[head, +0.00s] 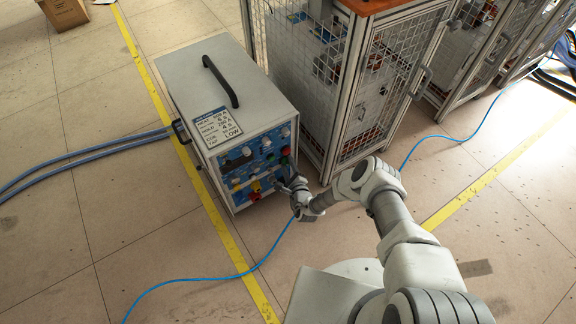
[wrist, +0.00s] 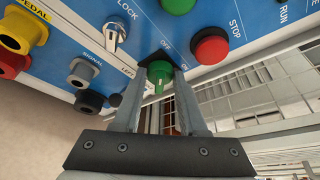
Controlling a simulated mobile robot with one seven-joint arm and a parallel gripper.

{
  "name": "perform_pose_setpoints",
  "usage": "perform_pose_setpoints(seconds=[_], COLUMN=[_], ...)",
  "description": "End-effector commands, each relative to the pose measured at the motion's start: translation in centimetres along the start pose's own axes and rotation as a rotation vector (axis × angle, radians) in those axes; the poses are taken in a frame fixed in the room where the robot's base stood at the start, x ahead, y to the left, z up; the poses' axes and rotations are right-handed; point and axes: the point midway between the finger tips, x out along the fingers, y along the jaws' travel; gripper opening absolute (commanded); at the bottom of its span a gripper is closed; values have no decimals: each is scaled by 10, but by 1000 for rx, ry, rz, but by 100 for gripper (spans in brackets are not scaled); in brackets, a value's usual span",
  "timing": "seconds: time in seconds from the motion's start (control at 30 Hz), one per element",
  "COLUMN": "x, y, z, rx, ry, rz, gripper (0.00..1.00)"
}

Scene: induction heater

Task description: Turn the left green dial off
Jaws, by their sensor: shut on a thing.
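The induction heater (head: 185,80) is a grey box with a blue control panel, standing on the floor in the head view. In the wrist view a green dial (wrist: 159,72) on a black plate sits beside the OFF and ON labels. My gripper (wrist: 160,84) is shut on this dial, with one finger on each side of it. The dial's narrow grip points down in the picture, between the fingers. In the head view my gripper (head: 284,184) is at the lower right of the panel, and the arm hides the dial.
A green button (wrist: 178,4) and a red stop button (wrist: 210,47) are close above and right of the dial. A silver lock switch (wrist: 115,38) is to the left. A mesh-sided cabinet (head: 345,90) stands right of the heater. A blue cable (head: 215,277) crosses the floor.

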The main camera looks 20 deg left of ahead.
Motion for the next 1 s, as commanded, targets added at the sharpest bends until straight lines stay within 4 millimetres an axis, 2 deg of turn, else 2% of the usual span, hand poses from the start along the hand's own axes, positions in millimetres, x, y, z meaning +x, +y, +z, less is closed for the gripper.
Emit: perform_pose_setpoints(seconds=[0.23,0.27,0.4,1.0], x=[0,0,0,-1], y=[0,0,0,-6], z=[0,0,0,-3], rx=[-1,-1,-1,-1], ry=[0,0,-1,-2], rz=[-1,-1,0,1], gripper=[0,45,70,71])
